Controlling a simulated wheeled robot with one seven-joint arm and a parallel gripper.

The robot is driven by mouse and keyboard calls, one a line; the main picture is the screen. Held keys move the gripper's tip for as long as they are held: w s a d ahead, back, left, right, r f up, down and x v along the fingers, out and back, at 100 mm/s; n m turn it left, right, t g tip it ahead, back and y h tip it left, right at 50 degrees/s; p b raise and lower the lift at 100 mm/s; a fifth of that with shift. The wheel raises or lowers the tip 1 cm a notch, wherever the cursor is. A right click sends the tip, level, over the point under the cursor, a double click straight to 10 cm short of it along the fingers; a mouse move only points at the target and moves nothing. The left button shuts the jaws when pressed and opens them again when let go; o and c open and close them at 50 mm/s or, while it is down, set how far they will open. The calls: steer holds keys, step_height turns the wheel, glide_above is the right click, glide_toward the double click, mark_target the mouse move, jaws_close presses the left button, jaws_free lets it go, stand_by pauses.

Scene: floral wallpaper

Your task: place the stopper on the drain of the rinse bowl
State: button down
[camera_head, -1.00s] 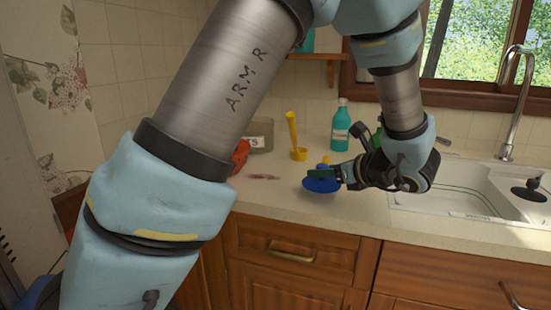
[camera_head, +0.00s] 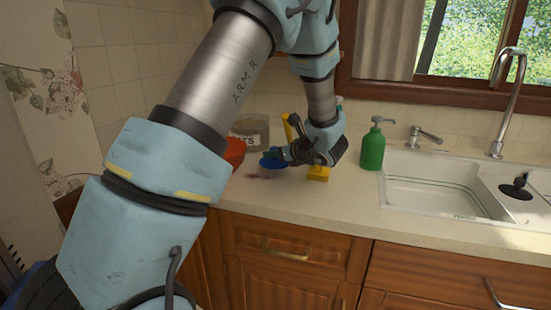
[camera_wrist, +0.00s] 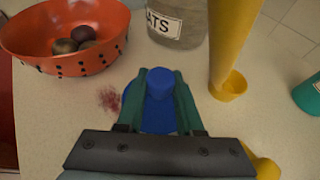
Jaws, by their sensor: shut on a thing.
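A blue round stopper with a knob (camera_head: 272,163) is held by my gripper (camera_head: 275,155). In the wrist view the knob of the blue stopper (camera_wrist: 160,83) sits between the two green fingers of my gripper (camera_wrist: 160,88), which are shut on it. Its wider blue disc shows below the knob. I cannot tell whether it touches the counter. The rinse bowl (camera_head: 488,179) is the small basin at the far right of the sink, well away from my gripper. A dark round drain (camera_head: 516,192) shows there, with a dark upright piece at it.
An orange bowl (camera_wrist: 100,22) with dark round items stands close to the left of my gripper. A labelled jar (camera_wrist: 178,18), a yellow tool in its holder (camera_wrist: 231,86) and a green soap bottle (camera_head: 373,149) are nearby. The main basin (camera_head: 430,200) and tap (camera_head: 508,90) lie right.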

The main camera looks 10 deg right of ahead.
mark_target(278, 161)
steer(key=shift+s+d+f, duration=0.1)
steer(key=shift+f, duration=1.25)
steer(key=shift+f, duration=0.2)
steer(key=c, duration=0.6)
jaws_free()
steer(key=shift+o, duration=0.2)
steer(key=shift+r, duration=0.15)
